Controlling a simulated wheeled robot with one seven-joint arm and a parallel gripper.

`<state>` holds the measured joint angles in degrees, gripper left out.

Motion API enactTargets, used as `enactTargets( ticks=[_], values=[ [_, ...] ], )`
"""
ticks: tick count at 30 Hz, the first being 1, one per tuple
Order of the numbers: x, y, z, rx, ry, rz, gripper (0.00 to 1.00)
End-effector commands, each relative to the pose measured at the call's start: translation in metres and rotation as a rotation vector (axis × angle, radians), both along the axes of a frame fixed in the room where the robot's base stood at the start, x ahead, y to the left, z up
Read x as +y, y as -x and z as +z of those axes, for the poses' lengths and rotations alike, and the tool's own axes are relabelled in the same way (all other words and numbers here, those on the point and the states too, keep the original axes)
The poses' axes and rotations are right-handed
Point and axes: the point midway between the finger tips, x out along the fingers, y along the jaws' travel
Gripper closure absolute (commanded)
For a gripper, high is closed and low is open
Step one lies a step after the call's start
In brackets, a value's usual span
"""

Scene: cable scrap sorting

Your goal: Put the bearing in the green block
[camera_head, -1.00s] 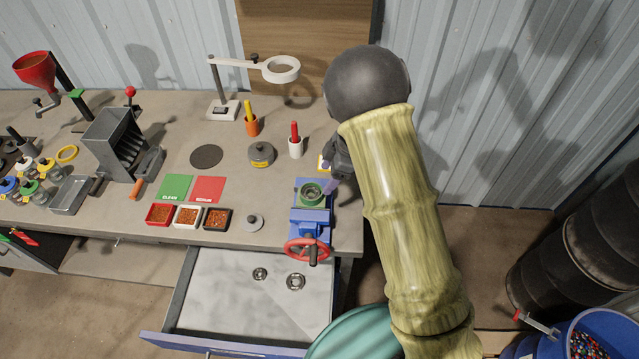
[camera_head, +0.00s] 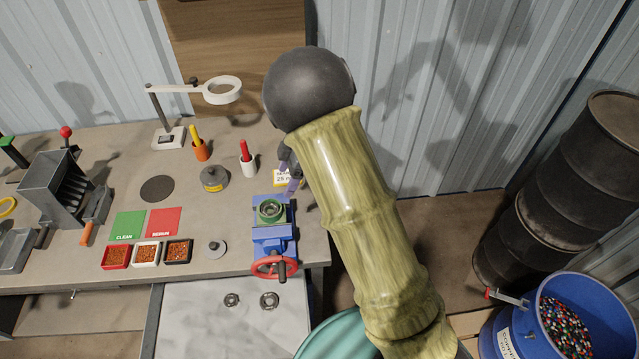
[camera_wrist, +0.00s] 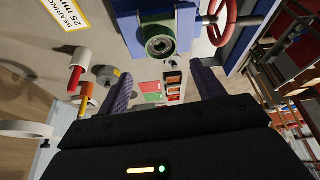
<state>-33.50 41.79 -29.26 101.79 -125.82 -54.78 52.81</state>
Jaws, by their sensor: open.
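The green block (camera_head: 284,216) is clamped in the blue vise (camera_head: 274,243) at the table's right front corner. A grey ring-shaped bearing (camera_head: 270,208) sits in the block's round opening; how deep it is seated I cannot tell. In the wrist view the green block (camera_wrist: 145,34) and bearing (camera_wrist: 159,46) show beyond the fingers, not between them. My gripper (camera_head: 291,186) is open and empty, behind and right of the block, partly hidden by my arm. Its two purple fingers stand wide apart in the wrist view (camera_wrist: 163,82).
Two more bearings (camera_head: 232,300) (camera_head: 269,300) lie in the open drawer (camera_head: 195,325). The vise's red handwheel (camera_head: 266,268) faces front. A white cup (camera_head: 249,168), a yellow-white bearing label (camera_head: 281,178) and a grey round weight (camera_head: 214,178) are nearby.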

Motion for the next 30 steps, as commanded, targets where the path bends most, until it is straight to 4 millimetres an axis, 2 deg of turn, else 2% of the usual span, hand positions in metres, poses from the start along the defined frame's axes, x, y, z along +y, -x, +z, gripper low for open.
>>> enactTargets(
  ticks=[5, 11, 15, 19, 22, 25, 30],
  values=[
    [0.001, -0.004, 0.005, -0.025, -0.027, -0.028, 0.33],
    [-0.006, -0.029, 0.033, -0.173, -0.156, -0.233, 0.33],
    [-0.03, -0.049, 0.061, -0.3, -0.225, -0.459, 0.33],
    [-0.063, -0.056, 0.081, -0.382, -0.24, -0.681, 0.33],
    [-0.094, -0.051, 0.092, -0.417, -0.224, -0.853, 0.33],
    [-0.125, -0.036, 0.098, -0.423, -0.186, -1.02, 0.33],
    [-0.168, 0.009, 0.097, -0.362, -0.092, -1.279, 0.33]
  ],
)
